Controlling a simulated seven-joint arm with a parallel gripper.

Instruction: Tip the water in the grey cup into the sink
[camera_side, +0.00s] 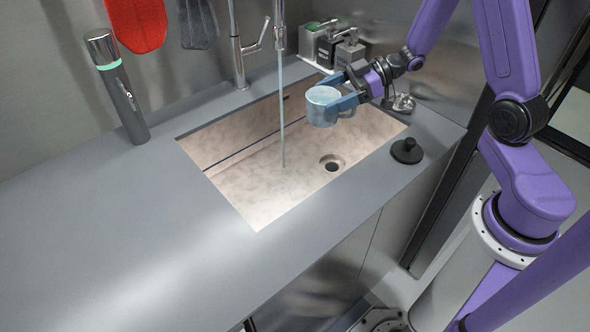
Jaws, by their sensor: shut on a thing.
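The grey cup (321,108) looks pale blue-grey and is held above the back right part of the sink. It looks roughly upright, perhaps slightly tilted, with a light surface at its mouth; I cannot tell how much water is in it. My gripper (342,96) comes from the right and is shut on the cup, its blue-grey fingers against the cup's side. The sink (250,186) is a beige marbled basin set into the counter, with a round drain (332,163) below and near the cup.
A tap (238,58) stands behind the sink; a thin stream (282,120) falls into the basin left of the cup. Soap dispensers (335,42) stand at the back. A black stopper (407,151) lies right of the sink, a dark cylinder (119,87) left. The front left counter is clear.

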